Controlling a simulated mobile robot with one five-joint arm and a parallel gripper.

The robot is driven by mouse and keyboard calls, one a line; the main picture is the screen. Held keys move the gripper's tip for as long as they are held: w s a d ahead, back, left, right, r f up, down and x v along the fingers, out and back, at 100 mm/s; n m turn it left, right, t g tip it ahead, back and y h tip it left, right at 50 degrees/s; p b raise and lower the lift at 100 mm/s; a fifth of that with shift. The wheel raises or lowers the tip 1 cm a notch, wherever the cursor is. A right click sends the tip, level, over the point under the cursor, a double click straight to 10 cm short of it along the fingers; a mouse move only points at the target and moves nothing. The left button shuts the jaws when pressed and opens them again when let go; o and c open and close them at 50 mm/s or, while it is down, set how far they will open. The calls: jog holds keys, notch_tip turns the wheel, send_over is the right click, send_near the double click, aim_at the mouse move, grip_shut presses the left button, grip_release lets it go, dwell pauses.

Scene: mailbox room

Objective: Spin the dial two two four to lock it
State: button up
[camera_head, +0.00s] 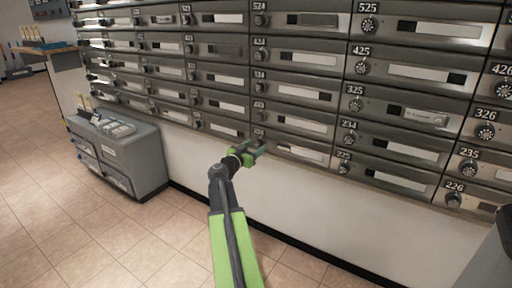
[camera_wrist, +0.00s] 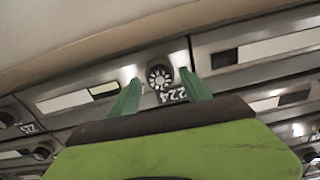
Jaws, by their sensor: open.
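The dial (camera_wrist: 160,76) of mailbox 224 is a round dark knob with pale marks, seen from close by in the wrist view. Its 224 label (camera_wrist: 174,95) appears upside down beside it. My gripper (camera_wrist: 159,73) is open, with one green finger on each side of the dial. I cannot tell whether the fingers touch it. In the head view my green gripper (camera_head: 252,150) reaches the left end of mailbox 224 (camera_head: 300,151) in the bottom row and hides most of its dial.
Rows of mailboxes with dials fill the wall, with the dial of 225 (camera_head: 343,169) to the right. A grey cabinet (camera_head: 120,155) stands against the wall at left. A counter (camera_head: 48,48) is farther back. The tiled floor (camera_head: 70,225) at left is clear.

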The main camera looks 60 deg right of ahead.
jog(key=a, duration=1.7)
jog(key=shift+a, duration=0.15)
